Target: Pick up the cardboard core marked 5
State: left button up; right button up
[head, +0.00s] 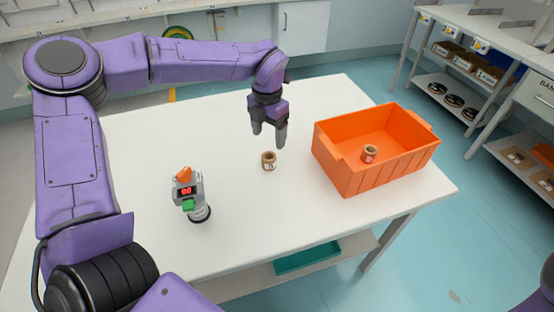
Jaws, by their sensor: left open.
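A small brown cardboard core (268,161) stands upright on the white table, left of the orange crate. Another small core (369,154), with a reddish side, is inside the orange crate (378,177). I cannot read a number on either core. My left gripper (269,138) points down with its fingers apart and nothing between them. In the picture its fingertips are just above the core on the table and apart from it. My right gripper is out of view.
A grey device (187,190) with a red display, an orange top and a green part stands on the white table (240,230), left of the core. A teal tray (306,258) lies on the shelf below. Shelving with several boxes stands at the right. The table's front middle is clear.

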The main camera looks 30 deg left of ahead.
pick_arm(q)
send_over(269, 158)
jog(key=s+d, duration=0.1)
jog(key=f, duration=0.5)
jog(key=shift+s+d+f, duration=0.15)
jog(key=shift+s+d, duration=0.05)
jog(key=f, duration=0.2)
jog(key=f+p, duration=0.1)
jog(key=f, duration=0.2)
jog(key=shift+w+a+f, duration=0.15)
jog(key=shift+a+f, duration=0.25)
jog(key=c, duration=1.1)
